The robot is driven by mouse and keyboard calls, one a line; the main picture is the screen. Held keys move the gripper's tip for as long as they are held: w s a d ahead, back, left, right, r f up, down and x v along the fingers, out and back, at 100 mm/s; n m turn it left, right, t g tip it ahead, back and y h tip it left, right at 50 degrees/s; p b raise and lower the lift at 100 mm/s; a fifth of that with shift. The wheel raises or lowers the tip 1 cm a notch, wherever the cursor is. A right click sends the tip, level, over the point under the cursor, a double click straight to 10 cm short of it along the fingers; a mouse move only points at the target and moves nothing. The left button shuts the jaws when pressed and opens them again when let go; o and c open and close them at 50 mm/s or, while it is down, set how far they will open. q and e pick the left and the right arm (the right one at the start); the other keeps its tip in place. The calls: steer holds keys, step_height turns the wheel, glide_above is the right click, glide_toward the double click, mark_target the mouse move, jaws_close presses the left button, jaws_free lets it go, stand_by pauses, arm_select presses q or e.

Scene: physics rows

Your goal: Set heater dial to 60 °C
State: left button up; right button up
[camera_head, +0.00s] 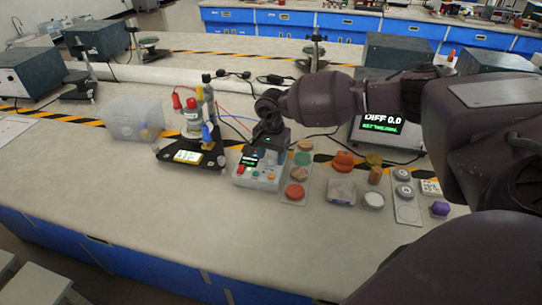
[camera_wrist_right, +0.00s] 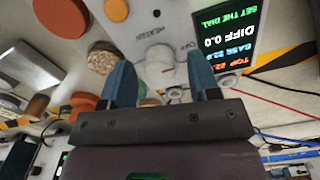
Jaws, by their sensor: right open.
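The heater box (camera_head: 262,176) is a pale grey unit with a small lit screen, a red part and small coloured buttons, on the bench in the head view. In the right wrist view its pale face (camera_wrist_right: 160,45) carries the words HEATER and OFF. My right gripper (camera_head: 268,148) points down over the back of the box. In the wrist view its two blue fingers (camera_wrist_right: 160,78) are apart, with a pale rounded part, possibly the dial, partly between them. Contact and the dial's setting cannot be told. The screen (camera_wrist_right: 225,38) reads SET THE DIAL and DIFF 0.0. My left gripper is out of view.
A black stand with a red-topped glass vessel (camera_head: 193,118) is left of the heater, with a clear bin (camera_head: 135,119) beyond. Several coloured discs and blocks, including an orange disc (camera_head: 295,191), lie to the right. The front left bench is clear.

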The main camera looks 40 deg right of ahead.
steer(key=shift+f, duration=0.3)
steer(key=shift+c, duration=0.5)
steer(key=c, duration=0.8)
